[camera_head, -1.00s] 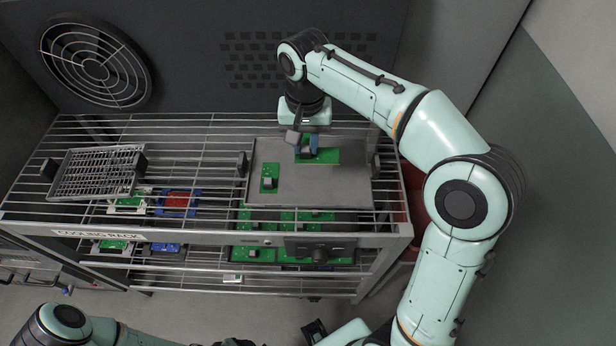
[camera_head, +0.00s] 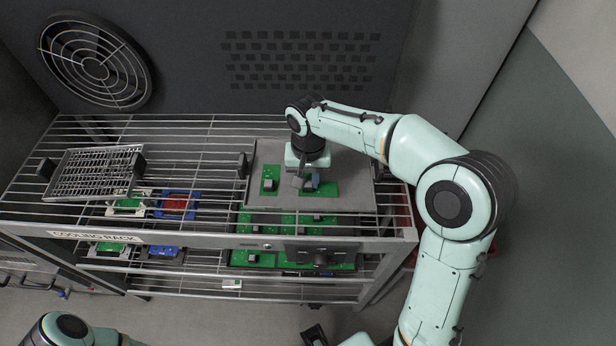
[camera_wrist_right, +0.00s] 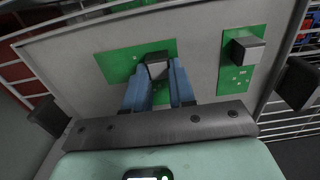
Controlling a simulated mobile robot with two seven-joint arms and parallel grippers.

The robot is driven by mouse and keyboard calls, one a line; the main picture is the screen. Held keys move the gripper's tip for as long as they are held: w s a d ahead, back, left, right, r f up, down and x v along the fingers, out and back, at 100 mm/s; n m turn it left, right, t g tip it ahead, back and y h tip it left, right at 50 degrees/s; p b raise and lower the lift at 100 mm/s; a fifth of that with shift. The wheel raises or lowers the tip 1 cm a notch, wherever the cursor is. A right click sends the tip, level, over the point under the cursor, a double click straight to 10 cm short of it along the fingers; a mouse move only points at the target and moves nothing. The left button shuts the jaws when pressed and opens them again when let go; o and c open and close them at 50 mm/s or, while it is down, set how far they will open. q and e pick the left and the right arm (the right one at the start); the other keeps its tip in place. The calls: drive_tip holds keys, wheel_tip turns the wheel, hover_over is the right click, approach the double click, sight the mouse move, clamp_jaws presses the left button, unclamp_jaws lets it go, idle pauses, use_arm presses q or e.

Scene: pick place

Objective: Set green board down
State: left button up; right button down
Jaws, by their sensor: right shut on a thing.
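The green board (camera_head: 328,189) is at the right part of the grey tray (camera_head: 348,165) on top of the rack, with a grey block on it. My right gripper (camera_head: 308,184) points down over it and is shut on the block. In the right wrist view the blue fingers of this gripper (camera_wrist_right: 160,84) close on the grey block of the green board (camera_wrist_right: 118,62). Whether the board touches the tray is hard to tell. A second green board (camera_head: 269,187) lies on the tray to the left, also with a grey block.
The cooling rack (camera_head: 200,237) has lower shelves with several green boards and some blue and red ones. A wire mesh tray (camera_head: 93,174) stands at the top left. A round fan grille (camera_head: 95,62) is on the back wall.

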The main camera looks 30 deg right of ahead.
sight(308, 181)
drive_tip(key=shift+f, duration=0.15)
drive_tip(key=c, duration=0.9)
unclamp_jaws()
drive_tip(key=shift+c, duration=0.2)
use_arm(q)
drive_tip(key=shift+f, duration=0.1)
use_arm(e)
drive_tip(key=shift+r, duration=0.35)
use_arm(q)
drive_tip(key=r+p, duration=0.1)
drive_tip(key=w+r+p, duration=0.1)
drive_tip(key=shift+w+r, duration=0.15)
drive_tip(key=shift+r, duration=0.15)
use_arm(e)
wheel_tip(308, 181, up, 12)
drive_tip(key=shift+f, duration=0.15)
